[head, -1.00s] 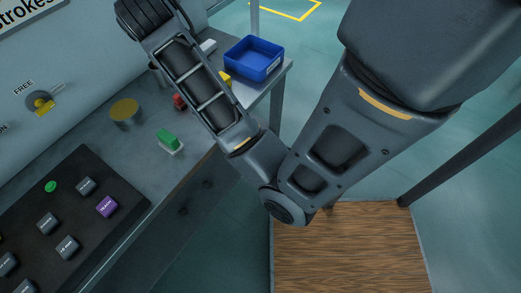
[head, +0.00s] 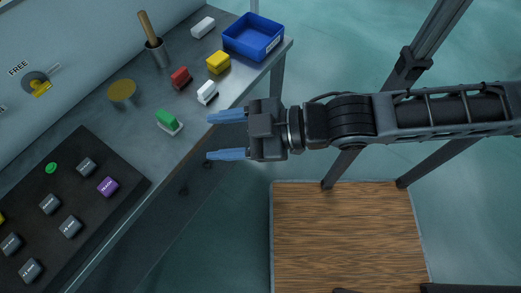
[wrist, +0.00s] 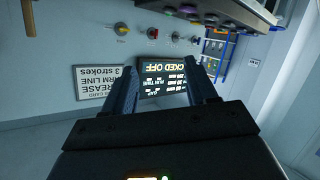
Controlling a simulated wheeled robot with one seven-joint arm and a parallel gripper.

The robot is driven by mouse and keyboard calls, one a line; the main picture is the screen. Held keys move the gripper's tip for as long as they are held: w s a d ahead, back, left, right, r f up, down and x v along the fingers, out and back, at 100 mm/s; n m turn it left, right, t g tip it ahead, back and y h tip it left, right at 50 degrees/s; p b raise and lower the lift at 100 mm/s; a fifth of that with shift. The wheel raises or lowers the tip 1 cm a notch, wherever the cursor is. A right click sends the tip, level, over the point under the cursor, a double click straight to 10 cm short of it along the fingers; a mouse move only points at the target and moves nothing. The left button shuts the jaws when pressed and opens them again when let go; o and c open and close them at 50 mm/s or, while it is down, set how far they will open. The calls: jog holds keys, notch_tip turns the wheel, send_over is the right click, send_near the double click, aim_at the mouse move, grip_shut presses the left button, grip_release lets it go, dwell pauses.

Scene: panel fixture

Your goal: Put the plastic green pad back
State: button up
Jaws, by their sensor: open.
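A green block (head: 168,118) with a white base sits near the front edge of the grey bench, right of the dark keypad panel, in the head view. It is the likeliest green pad. A small round green spot (head: 51,168) also shows on the keypad panel. My gripper (head: 208,137) is open and empty, its two blue fingers pointing left, over or just off the bench's front edge. It is right of the green block and apart from it. In the wrist view my gripper (wrist: 162,78) shows parted fingers with nothing between; the green block is not seen there.
The bench (head: 133,150) also carries a dark keypad panel (head: 110,165), a red block (head: 180,77), a yellow block (head: 218,62), white blocks (head: 207,92), a blue bin (head: 254,37) and a cup (head: 157,52). The wrist view faces a wall with a lit screen (wrist: 165,78).

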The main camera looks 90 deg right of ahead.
jog(key=s+a+r+m, duration=0.2)
jog(key=s+a+m, duration=0.1)
jog(key=s+a, duration=0.2)
jog(key=shift+s+a+r+y, duration=0.25)
jog(key=shift+s+a+y, duration=0.15)
jog(key=shift+s, duration=0.3)
